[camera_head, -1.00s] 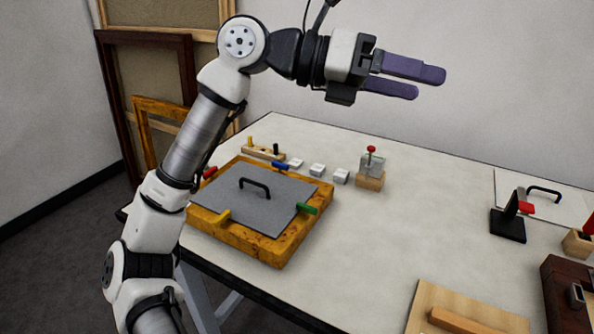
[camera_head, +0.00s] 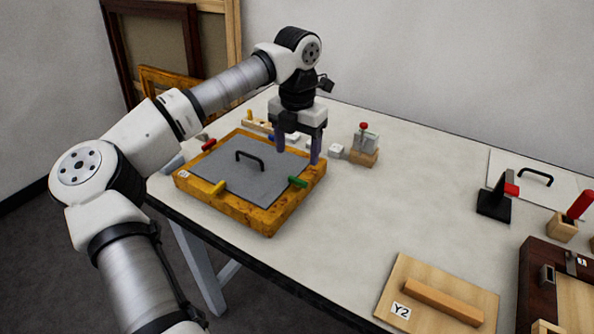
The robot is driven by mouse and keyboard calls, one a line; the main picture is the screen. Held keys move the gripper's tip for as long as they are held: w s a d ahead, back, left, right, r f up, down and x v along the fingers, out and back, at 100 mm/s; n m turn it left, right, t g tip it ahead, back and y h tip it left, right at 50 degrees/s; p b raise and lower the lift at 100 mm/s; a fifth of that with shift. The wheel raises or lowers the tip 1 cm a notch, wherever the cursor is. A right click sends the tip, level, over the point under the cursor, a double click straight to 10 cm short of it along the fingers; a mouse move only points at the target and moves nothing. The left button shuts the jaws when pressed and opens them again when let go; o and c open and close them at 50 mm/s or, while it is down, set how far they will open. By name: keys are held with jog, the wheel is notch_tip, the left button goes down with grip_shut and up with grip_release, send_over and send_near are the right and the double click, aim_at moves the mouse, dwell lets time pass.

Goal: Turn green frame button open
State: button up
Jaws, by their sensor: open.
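The gilt frame (camera_head: 250,216) lies on the table with a grey panel (camera_head: 232,181) in it. The panel has a black handle. The green frame button (camera_head: 298,182) sits at the frame's right edge and reaches over the panel's edge. A yellow button (camera_head: 217,188) is at the near side and a red button (camera_head: 208,144) at the left side. My gripper (camera_head: 298,158) points down above the far right part of the frame, a little behind the green button. Its purple fingers are open, with nothing between them.
A wooden block with a clear piece and red knob (camera_head: 364,127) stands right of my gripper, near a small white block (camera_head: 336,151). A black stand (camera_head: 494,200) and a wooden board labelled Y2 (camera_head: 390,300) are further right. The middle of the table is clear.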

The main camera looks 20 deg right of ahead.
aim_at(298, 179)
notch_tip(298, 179, down, 8)
jog(key=shift+r+p, duration=0.2)
jog(key=shift+p, duration=0.45)
jog(key=shift+c, duration=0.5)
jog(key=c, duration=0.9)
